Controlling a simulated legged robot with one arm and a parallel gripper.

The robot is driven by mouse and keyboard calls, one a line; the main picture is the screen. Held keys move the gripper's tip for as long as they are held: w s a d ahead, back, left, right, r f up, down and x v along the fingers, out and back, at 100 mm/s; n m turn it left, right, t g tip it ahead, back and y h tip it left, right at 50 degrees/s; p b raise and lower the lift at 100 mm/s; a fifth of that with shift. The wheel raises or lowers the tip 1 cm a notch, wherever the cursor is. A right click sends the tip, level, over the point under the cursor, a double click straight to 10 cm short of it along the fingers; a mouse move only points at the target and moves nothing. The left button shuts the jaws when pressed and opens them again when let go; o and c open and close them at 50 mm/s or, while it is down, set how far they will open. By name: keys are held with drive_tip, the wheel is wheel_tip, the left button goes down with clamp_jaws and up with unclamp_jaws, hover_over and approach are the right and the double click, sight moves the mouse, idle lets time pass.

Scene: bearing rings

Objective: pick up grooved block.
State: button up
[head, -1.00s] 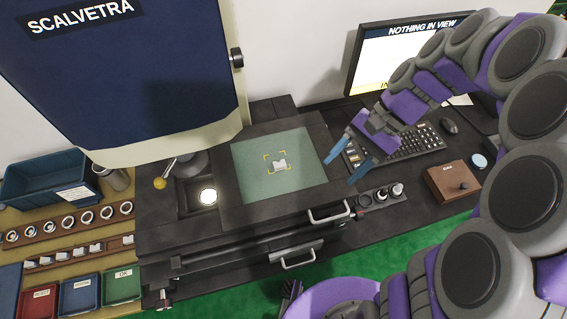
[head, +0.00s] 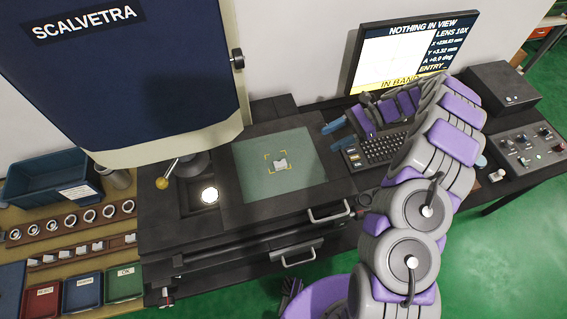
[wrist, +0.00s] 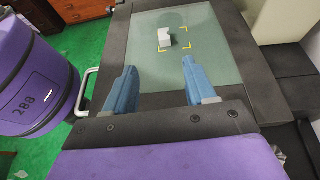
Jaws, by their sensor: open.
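The grooved block (head: 281,165) is small and white. It sits on the green glass plate (head: 255,180), inside yellow corner marks. In the wrist view the block (wrist: 166,40) lies beyond my fingertips, between them and a little nearer the right one. My gripper (head: 334,136) has blue fingers and is to the right of the glass plate in the head view, apart from the block. In the wrist view my gripper (wrist: 160,75) has its two fingers spread wide with nothing between them.
A monitor (head: 410,55) and keyboard (head: 380,148) stand at the right. The big dark blue machine housing (head: 130,70) rises at the left. Racks of rings (head: 70,220), small blocks (head: 85,250) and colored bins (head: 125,283) lie at lower left. Drawer handles (head: 330,212) stick out in front.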

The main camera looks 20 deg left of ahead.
drive_tip(key=b, duration=0.2)
approach(277, 164)
drive_tip(key=x, duration=0.3)
drive_tip(key=shift+s+f, duration=0.15)
drive_tip(key=shift+s+a+f, duration=0.15)
drive_tip(key=shift+a, duration=0.3)
drive_tip(key=shift+s+a+f, duration=0.15)
drive_tip(key=shift+s+a, duration=0.05)
drive_tip(key=shift+a, duration=0.3)
drive_tip(key=shift+b+x, duration=0.55)
drive_tip(key=shift+x, duration=1.25)
drive_tip(key=shift+s, duration=0.1)
drive_tip(key=shift+c, duration=0.3)
drive_tip(key=c, duration=0.3)
clamp_jaws()
